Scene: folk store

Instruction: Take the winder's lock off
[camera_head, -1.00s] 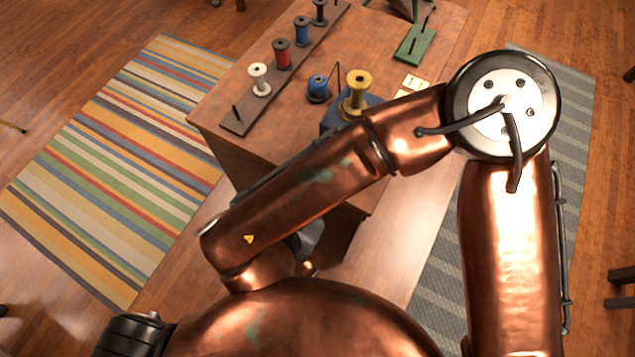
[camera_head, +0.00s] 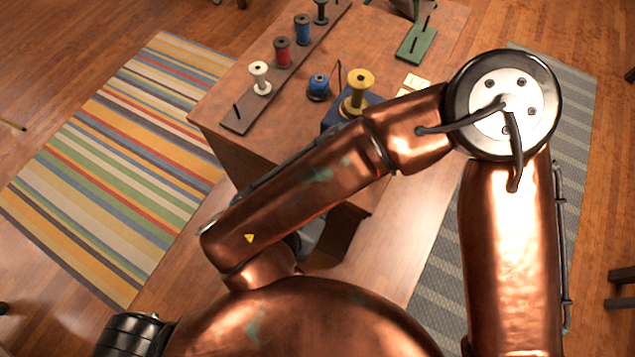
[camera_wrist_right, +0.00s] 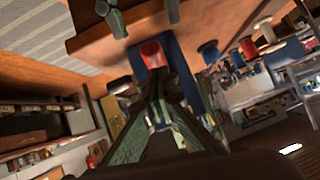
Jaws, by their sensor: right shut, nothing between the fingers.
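The winder (camera_head: 335,118) is a blue block with a yellow spool (camera_head: 359,90) on top, at the table's near edge in the head view. My right arm covers part of it. In the wrist view the winder's blue side (camera_wrist_right: 185,65) stands just beyond my right gripper (camera_wrist_right: 158,88). A red cylinder (camera_wrist_right: 153,54) shows in front of the blue, just past the fingertips; it may be the lock. I cannot tell whether the fingertips touch it. The right gripper is shut and empty. It is hidden in the head view. My left gripper is out of sight.
Several thread spools stand on a dark rack (camera_head: 236,123) along the table's left side. A small blue spool (camera_head: 318,86) stands beside the winder. A green stand (camera_head: 416,42) and pale cards (camera_head: 417,83) lie farther right. The table's left front (camera_head: 215,105) is partly bare.

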